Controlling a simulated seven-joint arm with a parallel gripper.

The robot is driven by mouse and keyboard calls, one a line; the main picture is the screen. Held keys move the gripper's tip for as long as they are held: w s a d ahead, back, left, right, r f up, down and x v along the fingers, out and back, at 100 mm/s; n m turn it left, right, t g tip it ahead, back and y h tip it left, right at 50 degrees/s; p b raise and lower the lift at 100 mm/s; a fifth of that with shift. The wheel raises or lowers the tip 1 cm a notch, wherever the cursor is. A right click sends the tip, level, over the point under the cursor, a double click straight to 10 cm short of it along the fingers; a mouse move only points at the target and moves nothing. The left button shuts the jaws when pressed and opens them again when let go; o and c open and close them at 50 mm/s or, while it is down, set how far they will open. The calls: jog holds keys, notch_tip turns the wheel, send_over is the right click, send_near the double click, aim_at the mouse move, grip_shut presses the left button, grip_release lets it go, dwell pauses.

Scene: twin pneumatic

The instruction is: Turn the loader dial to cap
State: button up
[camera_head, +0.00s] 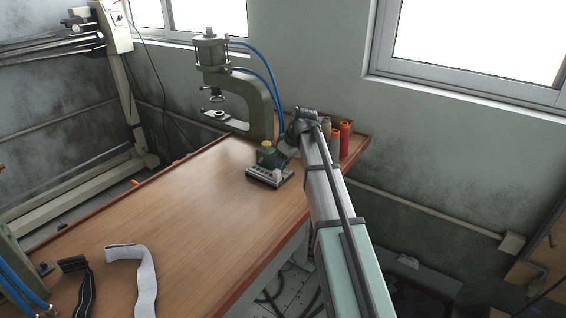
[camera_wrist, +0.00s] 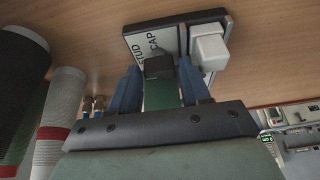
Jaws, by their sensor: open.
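The loader (camera_head: 270,174) is a small dark-based unit on the workbench, with a green block and yellow top behind a pale plate. In the wrist view its plate (camera_wrist: 140,42) carries the words STUD and CAP. A black knob (camera_wrist: 158,66), which looks like the dial, sits beside the lettering, with a green part below it. Which word it points to is not clear. My gripper (camera_wrist: 160,78) is open, its two blue fingers on either side of the knob and green part. Contact cannot be told. In the head view my arm partly hides the gripper.
A white block (camera_wrist: 209,47) stands beside the knob, close to one finger. A green press (camera_head: 262,98) with blue hoses stands behind the loader. Thread spools (camera_head: 345,138) stand right of my arm. Black and white straps (camera_head: 146,275) lie at the front. The bench middle is clear.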

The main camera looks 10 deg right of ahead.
jog(key=shift+c, duration=0.5)
jog(key=c, duration=0.7)
jog(key=shift+o, duration=0.2)
jog(key=shift+m, duration=0.4)
jog(key=m, duration=0.2)
jog(key=m+t+h, duration=0.1)
jog(key=m, duration=0.1)
jog(key=shift+s+a, duration=0.15)
jog(key=m+h, duration=0.2)
jog(key=m, duration=0.2)
jog(key=shift+a, duration=0.1)
jog(key=m+h, duration=0.1)
jog(key=m, duration=0.4)
jog(key=shift+a+h, duration=0.1)
jog(key=shift+h, duration=0.3)
jog(key=m+g+h, duration=0.1)
jog(key=m, duration=0.3)
